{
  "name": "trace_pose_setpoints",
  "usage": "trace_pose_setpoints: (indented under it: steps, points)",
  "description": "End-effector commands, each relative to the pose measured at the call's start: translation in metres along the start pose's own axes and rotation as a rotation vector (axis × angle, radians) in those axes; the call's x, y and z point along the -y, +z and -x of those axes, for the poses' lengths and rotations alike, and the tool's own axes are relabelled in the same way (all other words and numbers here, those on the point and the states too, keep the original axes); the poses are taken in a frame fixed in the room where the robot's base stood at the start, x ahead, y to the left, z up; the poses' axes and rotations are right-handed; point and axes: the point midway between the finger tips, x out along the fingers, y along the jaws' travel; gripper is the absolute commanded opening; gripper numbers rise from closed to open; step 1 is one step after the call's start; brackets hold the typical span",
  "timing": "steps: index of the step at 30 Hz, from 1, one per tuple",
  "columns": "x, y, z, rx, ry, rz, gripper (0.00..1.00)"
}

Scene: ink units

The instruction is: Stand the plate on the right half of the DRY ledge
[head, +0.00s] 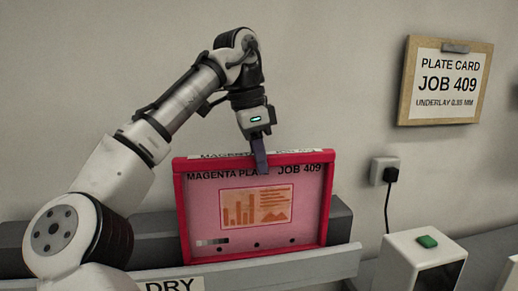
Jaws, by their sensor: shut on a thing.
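The plate (215,222) is a pink panel in a red frame, printed "MAGENTA PLATE" and "JOB 409". It is upright, slightly tilted in the picture. My gripper (260,160) comes down from above and is shut on the plate's top edge, right of its middle. The ledge (290,269) is a long grey rail with a "DRY" label (173,285) at the lower left. The plate stands behind the ledge's front lip, over its right part. Its lower edge meets the lip in the picture; I cannot tell whether it rests on the ledge.
A white box with a green button (427,241) stands right of the ledge. A wall socket with a black plug (388,173) is behind it. A framed card (445,83) reading "PLATE CARD JOB 409" hangs at the upper right. A grey block (341,222) runs behind the plate.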

Motion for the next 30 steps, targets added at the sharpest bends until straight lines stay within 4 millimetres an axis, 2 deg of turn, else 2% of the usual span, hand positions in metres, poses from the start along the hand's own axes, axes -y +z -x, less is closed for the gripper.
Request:
trace_pose_setpoints:
  steps: [6, 12, 30]
  points:
    - [0.000, 0.005, -0.024, -0.001, 0.001, -0.002, 0.00]
    - [0.000, 0.007, -0.038, -0.001, 0.000, -0.002, 0.00]
    - [0.000, 0.009, -0.044, 0.000, 0.000, -0.001, 0.00]
